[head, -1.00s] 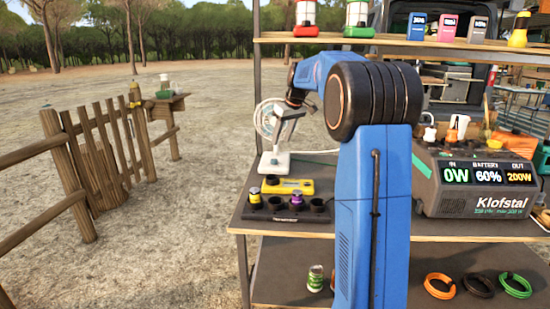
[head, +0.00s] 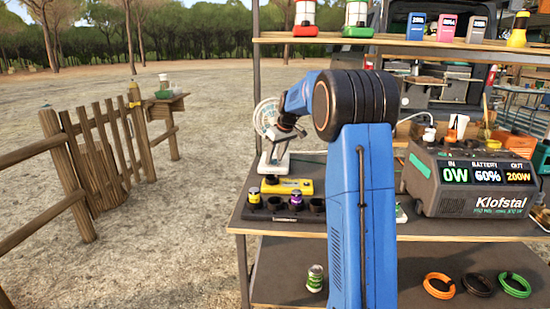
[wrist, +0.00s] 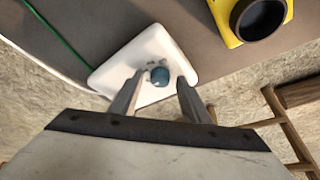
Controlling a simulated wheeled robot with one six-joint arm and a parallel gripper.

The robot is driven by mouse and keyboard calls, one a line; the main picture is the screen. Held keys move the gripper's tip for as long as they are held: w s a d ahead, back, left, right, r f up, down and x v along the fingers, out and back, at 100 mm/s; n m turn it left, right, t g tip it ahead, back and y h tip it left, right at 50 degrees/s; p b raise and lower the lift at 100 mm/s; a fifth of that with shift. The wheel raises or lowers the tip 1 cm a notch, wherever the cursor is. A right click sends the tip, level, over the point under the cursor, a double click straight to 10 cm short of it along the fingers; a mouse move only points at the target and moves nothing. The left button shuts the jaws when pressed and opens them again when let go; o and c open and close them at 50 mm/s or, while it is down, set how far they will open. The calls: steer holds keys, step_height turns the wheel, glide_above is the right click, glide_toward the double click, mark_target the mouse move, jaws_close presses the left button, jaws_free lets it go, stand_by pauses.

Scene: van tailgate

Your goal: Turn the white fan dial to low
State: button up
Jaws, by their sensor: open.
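The white fan stands on the left part of the dark shelf; its cage (head: 265,115) and white base (head: 273,165) show beside my arm in the head view. In the wrist view the white base (wrist: 108,78) carries a round teal dial (wrist: 160,76). My gripper (wrist: 161,78) is open, with one finger on each side of the dial in the picture. I see no clear contact, and cannot tell how far the fingertips are above the base. In the head view my arm hides part of the fan, and the dial cannot be made out there. Its setting is unreadable.
A yellow tool (head: 302,186) and a dark rack with several round holders (head: 275,212) stand in front of the fan. A green cable (wrist: 62,35) runs near the base. The power station (head: 470,185) stands at the right.

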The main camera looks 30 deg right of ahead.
steer(key=c, duration=1)
steer(key=shift+c, duration=0.2)
steer(key=shift+a+m, duration=0.1)
steer(key=shift+m, duration=0.3)
steer(key=m+h, duration=0.1)
steer(key=m, duration=0.2)
steer(key=shift+a+m+h, duration=0.15)
steer(key=shift+m+h, duration=0.25)
steer(key=shift+w+a+m+g+h, duration=0.15)
steer(key=shift+m+h, duration=0.25)
steer(key=shift+m, duration=0.75)
steer(key=shift+s+m+g+h, duration=0.1)
steer(key=shift+m+g+h, duration=0.25)
steer(key=shift+m, duration=0.8)
steer(key=o, duration=1)
steer(key=shift+o, duration=0.2)
